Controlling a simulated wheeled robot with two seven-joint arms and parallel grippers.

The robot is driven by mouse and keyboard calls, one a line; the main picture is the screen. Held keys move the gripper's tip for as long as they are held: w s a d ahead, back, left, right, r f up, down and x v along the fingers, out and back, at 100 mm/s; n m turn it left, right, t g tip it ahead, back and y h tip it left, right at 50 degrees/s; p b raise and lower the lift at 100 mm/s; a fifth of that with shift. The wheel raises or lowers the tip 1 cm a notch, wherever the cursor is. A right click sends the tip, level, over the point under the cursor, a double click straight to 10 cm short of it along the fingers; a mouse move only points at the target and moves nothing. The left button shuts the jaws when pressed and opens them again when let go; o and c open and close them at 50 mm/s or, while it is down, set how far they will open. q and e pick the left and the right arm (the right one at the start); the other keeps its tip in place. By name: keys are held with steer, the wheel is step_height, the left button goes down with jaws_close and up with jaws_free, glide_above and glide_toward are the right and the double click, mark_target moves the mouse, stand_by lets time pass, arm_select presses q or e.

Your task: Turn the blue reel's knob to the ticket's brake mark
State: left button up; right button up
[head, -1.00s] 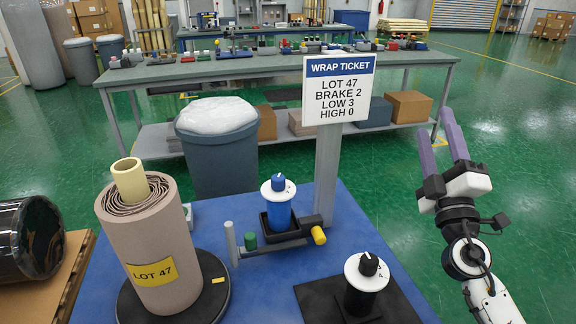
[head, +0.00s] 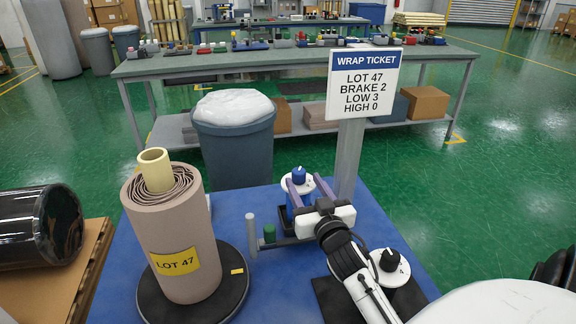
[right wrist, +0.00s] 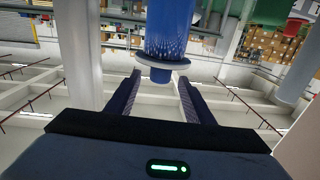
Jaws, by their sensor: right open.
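The blue reel (head: 290,199) stands on the blue table behind my right gripper (head: 303,178), which hides part of it. Its blue knob (head: 299,174) sits on a white dial with marks too small to read. The open purple fingers straddle the knob's area in the head view; contact cannot be told. In the right wrist view, the blue reel (right wrist: 170,28) and its pale disc (right wrist: 164,62) lie ahead of the open fingers. The wrap ticket (head: 363,84) reads LOT 47, BRAKE 2, LOW 3, HIGH 0. My left gripper is out of view.
A black-knobbed dial (head: 389,267) stands on a dark pad, partly behind my right arm. A large wrapped roll (head: 170,235) labelled LOT 47 stands on a black turntable at left. The ticket's grey post (head: 347,160) rises just right of the blue reel. A green cap (head: 269,233) is nearby.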

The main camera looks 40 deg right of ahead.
mark_target(297, 168)
steer(key=x, duration=0.8)
steer(key=shift+w+d, duration=0.1)
steer(key=shift+w, duration=0.2)
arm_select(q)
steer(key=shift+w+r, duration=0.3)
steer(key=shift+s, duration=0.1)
